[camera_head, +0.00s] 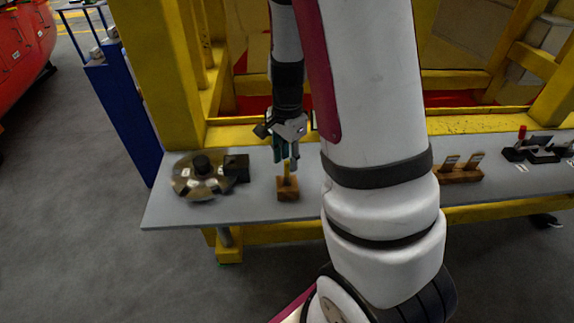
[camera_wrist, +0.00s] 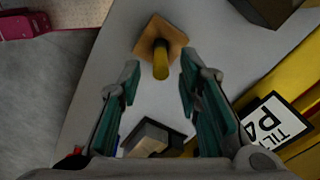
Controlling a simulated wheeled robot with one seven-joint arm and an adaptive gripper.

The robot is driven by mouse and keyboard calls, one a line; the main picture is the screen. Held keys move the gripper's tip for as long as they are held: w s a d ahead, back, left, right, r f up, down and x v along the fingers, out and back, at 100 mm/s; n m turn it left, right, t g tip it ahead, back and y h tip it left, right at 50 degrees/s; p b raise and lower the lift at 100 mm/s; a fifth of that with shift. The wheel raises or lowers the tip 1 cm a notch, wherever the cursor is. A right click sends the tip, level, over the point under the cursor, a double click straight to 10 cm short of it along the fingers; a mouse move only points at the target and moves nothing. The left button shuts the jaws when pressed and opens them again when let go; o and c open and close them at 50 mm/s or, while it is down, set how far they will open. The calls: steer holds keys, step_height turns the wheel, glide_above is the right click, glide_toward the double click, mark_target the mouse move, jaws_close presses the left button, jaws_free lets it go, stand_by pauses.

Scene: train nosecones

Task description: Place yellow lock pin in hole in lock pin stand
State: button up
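A yellow lock pin (camera_head: 287,171) stands upright on a small brown wooden block (camera_head: 288,195), which looks like the lock pin stand, on the grey table. In the wrist view the yellow pin (camera_wrist: 161,62) rises from the middle of the wooden block (camera_wrist: 148,40). My gripper (camera_head: 286,160) points down just above the block. In the wrist view its teal fingers (camera_wrist: 160,78) are apart, one on each side of the pin's upper end, with clear gaps to it. Whether the pin sits fully in the hole is hidden.
A round metal disc (camera_head: 193,184) and a dark block (camera_head: 236,168) lie left of the stand. A wooden holder (camera_head: 459,175) with two upright pieces stands at right, beyond my arm. Yellow frame posts (camera_head: 171,70) rise behind the table (camera_head: 255,213). A white sign (camera_wrist: 273,124) shows in the wrist view.

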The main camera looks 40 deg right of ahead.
step_height(320, 180, up, 8)
steer(key=shift+r, duration=0.2)
steer(key=s+a+r+n+t, duration=0.5)
steer(key=s+a+r+n, duration=0.9)
steer(key=n, duration=0.4)
steer(key=shift+a+r+t, duration=0.3)
steer(key=shift+a+r, duration=0.5)
steer(key=shift+a, duration=0.3)
steer(key=shift+d, duration=0.1)
